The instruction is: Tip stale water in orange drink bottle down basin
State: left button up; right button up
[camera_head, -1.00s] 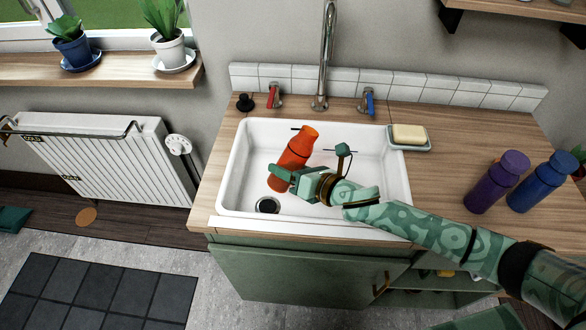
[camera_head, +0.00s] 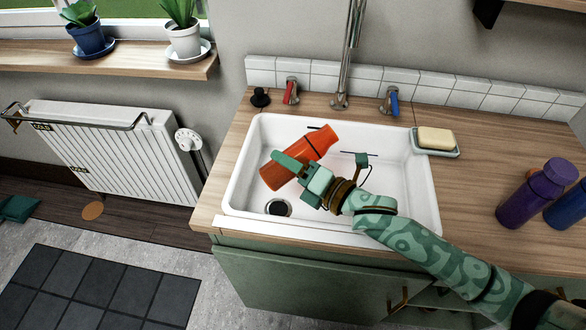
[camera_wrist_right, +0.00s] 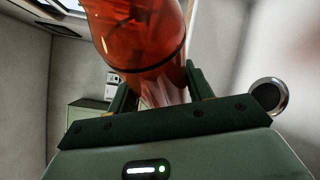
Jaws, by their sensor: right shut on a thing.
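The orange drink bottle (camera_head: 293,151) is tilted far over above the white basin (camera_head: 405,205), its narrower end up to the right and its wide end down to the left. My right gripper (camera_head: 299,169) is shut on it from the front right. In the right wrist view the translucent orange bottle (camera_wrist_right: 140,45), with a dark band, sits between the fingers (camera_wrist_right: 160,88). I cannot tell whether water is in it or running out. The dark drain (camera_head: 278,208) lies below and left of the gripper. My left gripper is out of view.
A tall tap (camera_head: 348,60) stands behind the basin, between a red-handled valve (camera_head: 291,91) and a blue-handled valve (camera_head: 390,100). A soap dish (camera_head: 436,150) is at the basin's right rim. A purple bottle (camera_head: 530,195) and a blue bottle (camera_head: 568,208) stand on the right counter.

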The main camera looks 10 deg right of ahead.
jog(key=shift+a+r+m+y+b, duration=0.15)
jog(key=shift+r+m+y+b, duration=0.2)
jog(key=shift+r+m, duration=0.2)
jog(key=shift+r+m+t, duration=0.15)
jog(key=shift+m+t, duration=0.25)
jog(key=shift+m, duration=0.35)
jog(key=shift+r, duration=0.1)
jog(key=shift+s+m, duration=0.15)
jog(key=shift+m, duration=0.15)
jog(key=shift+r+m+y, duration=0.1)
jog(key=shift+m+y, duration=0.15)
jog(key=shift+m, duration=0.15)
